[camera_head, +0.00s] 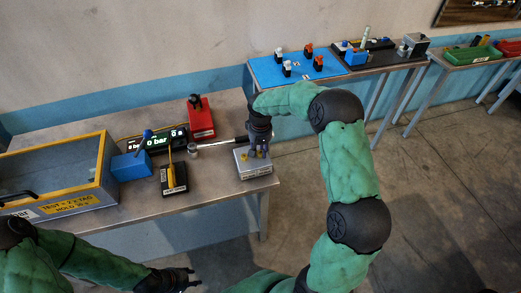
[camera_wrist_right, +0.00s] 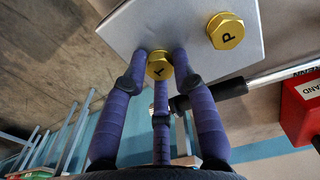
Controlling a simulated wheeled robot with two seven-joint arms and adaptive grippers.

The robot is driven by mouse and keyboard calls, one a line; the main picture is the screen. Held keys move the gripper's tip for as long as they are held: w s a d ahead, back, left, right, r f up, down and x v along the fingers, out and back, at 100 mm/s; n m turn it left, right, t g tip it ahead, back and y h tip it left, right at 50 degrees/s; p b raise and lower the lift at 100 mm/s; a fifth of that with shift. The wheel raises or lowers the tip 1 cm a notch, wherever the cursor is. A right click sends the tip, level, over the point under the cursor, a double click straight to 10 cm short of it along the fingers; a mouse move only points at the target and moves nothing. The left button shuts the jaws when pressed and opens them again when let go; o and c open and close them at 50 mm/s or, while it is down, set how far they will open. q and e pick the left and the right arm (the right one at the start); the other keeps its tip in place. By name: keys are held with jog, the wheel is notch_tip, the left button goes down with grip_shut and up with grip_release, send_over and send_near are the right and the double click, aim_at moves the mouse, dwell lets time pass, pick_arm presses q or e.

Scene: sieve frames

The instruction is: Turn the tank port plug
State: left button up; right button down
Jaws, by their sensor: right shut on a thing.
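A light grey block (camera_head: 253,161) with brass hex plugs sits at the right end of the workbench. In the right wrist view, the plug marked T (camera_wrist_right: 160,66) is between the fingers of my right gripper (camera_wrist_right: 160,75), which is shut on it. The plug marked P (camera_wrist_right: 226,31) is beside it on the same block face (camera_wrist_right: 190,22), clear of the fingers. The head view also shows my right gripper (camera_head: 257,149) at the block from above. My left gripper (camera_head: 188,278) is low in the head view, away from the bench, with its fingers apart and empty.
A metal rod tool (camera_head: 225,141) lies left of the block, close to my right fingers. A red box (camera_head: 201,118), a black display (camera_head: 165,140), a blue block (camera_head: 131,165), a yellow-handled black item (camera_head: 174,179) and a yellow-rimmed tank (camera_head: 62,202) stand further left.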

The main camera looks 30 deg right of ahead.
aim_at(260, 151)
jog(key=shift+w+r+m, duration=0.15)
jog(key=shift+w+m, duration=0.05)
jog(key=shift+m, duration=0.9)
jog(key=c, duration=1)
grip_release()
notch_tip(260, 151, up, 12)
